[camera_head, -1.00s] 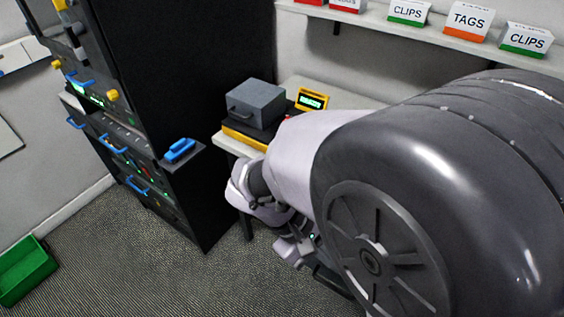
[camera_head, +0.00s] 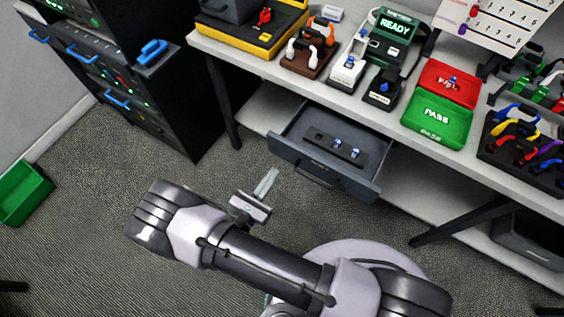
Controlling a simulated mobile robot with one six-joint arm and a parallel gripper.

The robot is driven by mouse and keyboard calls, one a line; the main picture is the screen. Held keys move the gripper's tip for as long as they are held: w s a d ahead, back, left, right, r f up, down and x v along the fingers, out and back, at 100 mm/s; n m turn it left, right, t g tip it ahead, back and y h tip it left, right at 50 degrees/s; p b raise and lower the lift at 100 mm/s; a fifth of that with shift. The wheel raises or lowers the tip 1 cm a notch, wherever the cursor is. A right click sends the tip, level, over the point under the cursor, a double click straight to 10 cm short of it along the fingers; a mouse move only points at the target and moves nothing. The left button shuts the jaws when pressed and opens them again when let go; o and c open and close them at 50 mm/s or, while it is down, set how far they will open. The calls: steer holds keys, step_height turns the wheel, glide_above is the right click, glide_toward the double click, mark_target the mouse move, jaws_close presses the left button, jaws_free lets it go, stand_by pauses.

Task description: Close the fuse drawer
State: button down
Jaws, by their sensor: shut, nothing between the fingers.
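The fuse drawer (camera_head: 371,187) hangs under the workbench and is pulled out toward me. Its dark handle (camera_head: 304,176) is on the front panel. Inside lies a black strip (camera_head: 318,137) with several small blue-and-white pieces, likely fuses. My gripper (camera_head: 272,174) is shut and empty. In the picture it is just left of the drawer front, near the handle, and it appears apart from it. How far it is in depth from the drawer front I cannot tell.
The workbench (camera_head: 398,129) carries a red FAIL tray (camera_head: 450,82), a green PASS tray (camera_head: 437,119) and a READY device (camera_head: 393,30). A black rack (camera_head: 172,110) with blue handles stands left. A green bin (camera_head: 22,194) is on the floor. Open carpet lies left of my arm.

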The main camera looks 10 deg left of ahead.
mark_target(287, 154)
steer(key=b+x, duration=0.1)
steer(key=x, duration=0.5)
stand_by(0.3)
